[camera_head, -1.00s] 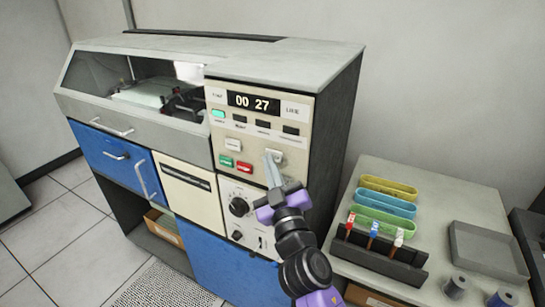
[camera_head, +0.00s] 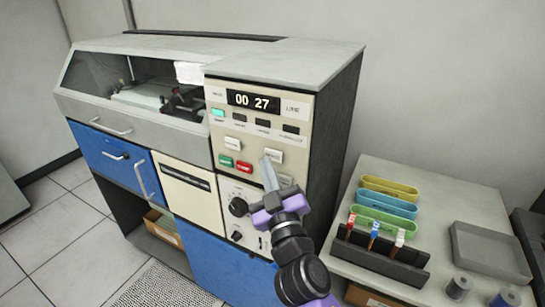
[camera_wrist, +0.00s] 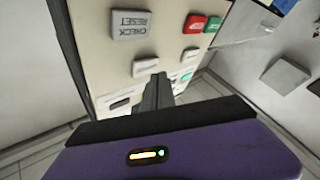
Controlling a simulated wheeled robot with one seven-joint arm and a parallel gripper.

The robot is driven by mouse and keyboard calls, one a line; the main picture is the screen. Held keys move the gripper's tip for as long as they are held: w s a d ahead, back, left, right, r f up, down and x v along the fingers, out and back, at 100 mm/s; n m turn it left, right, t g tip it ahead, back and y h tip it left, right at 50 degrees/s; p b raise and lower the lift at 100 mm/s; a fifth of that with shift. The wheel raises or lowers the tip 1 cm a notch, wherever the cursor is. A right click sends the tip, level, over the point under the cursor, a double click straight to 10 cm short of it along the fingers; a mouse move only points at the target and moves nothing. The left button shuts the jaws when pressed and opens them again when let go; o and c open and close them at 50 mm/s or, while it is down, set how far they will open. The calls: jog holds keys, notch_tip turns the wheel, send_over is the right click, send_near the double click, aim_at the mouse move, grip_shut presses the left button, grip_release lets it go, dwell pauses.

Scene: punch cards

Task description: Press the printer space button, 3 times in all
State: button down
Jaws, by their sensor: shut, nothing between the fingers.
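The printer's cream control panel (camera_head: 220,150) has a white button (camera_head: 273,155) at the right, a second white button (camera_head: 233,143) to its left, and a pale button (camera_head: 286,181) lower right. Their labels are too small to read there, so I cannot tell which is space. In the wrist view the lower one reads CHECK RESET (camera_wrist: 131,25), upside down, with the two white buttons (camera_wrist: 145,67) (camera_wrist: 190,54) below it. My gripper (camera_head: 268,160) is shut and empty. Its tips are in front of the panel, just left of the right white button; contact cannot be told.
Green (camera_head: 226,161) and red (camera_head: 244,167) buttons sit just left of my fingertips. The display (camera_head: 253,102) reads 00 27, and a green lamp (camera_head: 217,113) is lit. A side table (camera_head: 440,190) with trays and a rack (camera_head: 380,258) stands at right.

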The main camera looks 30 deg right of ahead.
jog(key=shift+s+a+b, duration=0.65)
jog(key=shift+s+a, duration=0.1)
jog(key=shift+a, duration=0.3)
jog(key=shift+s+a+b, duration=0.6)
jog(key=shift+s+a, duration=0.1)
jog(key=shift+a, duration=0.3)
jog(key=s+f+m+g+y, duration=0.1)
jog(key=s+f, duration=0.4)
jog(key=s, duration=0.9)
jog(key=s+f+m+g+y, duration=0.1)
jog(key=s+f+g, duration=0.2)
jog(key=s, duration=1)
jog(key=s+d+f+m+g+y, duration=0.1)
jog(key=s+f+g+y, duration=0.1)
jog(key=s+f, duration=0.7)
jog(key=s, duration=0.5)
jog(key=shift+s, duration=0.35)
jog(key=shift+d, duration=0.1)
